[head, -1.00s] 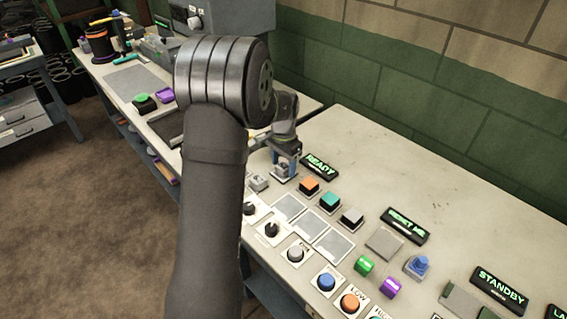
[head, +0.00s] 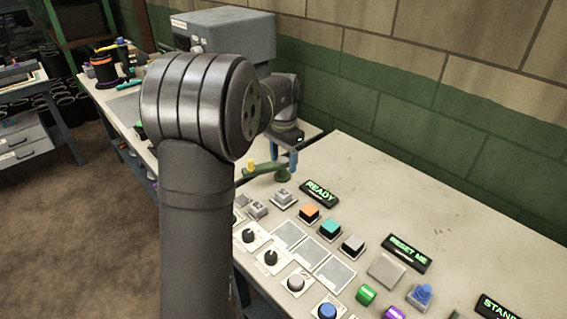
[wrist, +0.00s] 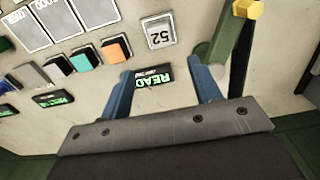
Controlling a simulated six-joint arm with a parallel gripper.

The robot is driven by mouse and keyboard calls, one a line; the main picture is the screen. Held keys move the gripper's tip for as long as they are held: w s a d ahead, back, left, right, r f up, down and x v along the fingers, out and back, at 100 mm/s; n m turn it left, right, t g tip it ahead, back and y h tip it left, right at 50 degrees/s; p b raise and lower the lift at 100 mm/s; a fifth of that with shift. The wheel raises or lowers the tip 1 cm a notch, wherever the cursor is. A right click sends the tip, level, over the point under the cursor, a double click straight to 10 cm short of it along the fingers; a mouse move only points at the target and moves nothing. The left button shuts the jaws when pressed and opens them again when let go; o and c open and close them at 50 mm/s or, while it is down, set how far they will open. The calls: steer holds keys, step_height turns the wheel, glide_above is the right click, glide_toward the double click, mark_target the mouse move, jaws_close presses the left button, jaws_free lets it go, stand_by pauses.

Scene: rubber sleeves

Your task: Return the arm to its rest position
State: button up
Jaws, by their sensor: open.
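My gripper (head: 283,156) is open and empty above the bench, its two blue fingers apart. It is just behind a grey button block (head: 283,197) beside the READY sign (head: 319,192). In the wrist view my gripper (wrist: 163,82) has the READY sign (wrist: 148,80) showing between its fingers. The grey block, marked 52, also shows there (wrist: 159,31), clear of the fingers. A green lever (head: 265,171) with a yellow knob is close by the fingers in the head view. In the wrist view the lever (wrist: 222,38) is beside the right finger; whether they touch is unclear.
Orange (head: 309,213), teal (head: 330,228) and grey buttons line the bench, with dials in front. A RESET ME sign (head: 406,253) stands to the right. A grey machine box (head: 225,32) is behind my arm. The bench's back right (head: 400,190) is clear.

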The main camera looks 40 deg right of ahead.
mark_target(284, 192)
steer(key=shift+f, duration=0.15)
step_height(284, 192, down, 12)
steer(key=shift+r, duration=1.9)
steer(key=shift+f, duration=0.1)
